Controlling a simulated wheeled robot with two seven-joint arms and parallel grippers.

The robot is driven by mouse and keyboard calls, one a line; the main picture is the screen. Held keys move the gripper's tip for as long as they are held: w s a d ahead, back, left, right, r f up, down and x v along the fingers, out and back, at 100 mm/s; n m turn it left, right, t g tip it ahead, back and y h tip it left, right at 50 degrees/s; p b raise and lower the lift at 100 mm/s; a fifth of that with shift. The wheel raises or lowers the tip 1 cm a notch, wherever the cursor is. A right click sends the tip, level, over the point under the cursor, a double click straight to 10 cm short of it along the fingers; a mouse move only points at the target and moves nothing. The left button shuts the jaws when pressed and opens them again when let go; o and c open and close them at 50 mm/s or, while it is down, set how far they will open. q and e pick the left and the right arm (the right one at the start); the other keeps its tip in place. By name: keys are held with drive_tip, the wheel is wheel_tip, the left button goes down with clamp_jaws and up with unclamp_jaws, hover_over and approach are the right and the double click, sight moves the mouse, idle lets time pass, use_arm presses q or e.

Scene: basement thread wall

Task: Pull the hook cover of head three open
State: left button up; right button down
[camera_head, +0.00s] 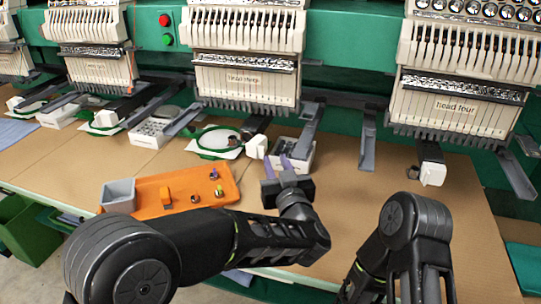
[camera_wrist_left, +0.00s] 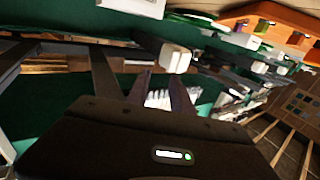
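Head three (camera_head: 245,78) is the labelled sewing head in the upper middle of the head view. Its hook cover appears to be the white block (camera_head: 257,147) at the front end of the dark arm below it. A similar white block (camera_wrist_left: 175,57) shows beyond my fingers in the wrist view; I cannot tell surely that it is the same one. My left gripper (camera_head: 277,165) is just right of and in front of the cover, apart from it. Its two fingers are spread with nothing visibly held between them. My right arm is at lower right; its gripper is out of view.
An orange tray (camera_head: 150,189) with small parts and a grey bin (camera_head: 118,194) lies left. A green hoop (camera_head: 205,151) sits left of the cover. Head four (camera_head: 455,106) is at right. Grey brackets jut forward.

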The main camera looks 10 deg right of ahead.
use_arm(q)
drive_tip(key=shift+s+d+f, duration=0.1)
drive_tip(key=shift+s+d, duration=0.1)
drive_tip(key=shift+s, duration=0.45)
drive_tip(key=shift+s+d, duration=0.15)
drive_tip(key=shift+s, duration=0.5)
drive_tip(key=shift+c, duration=0.2)
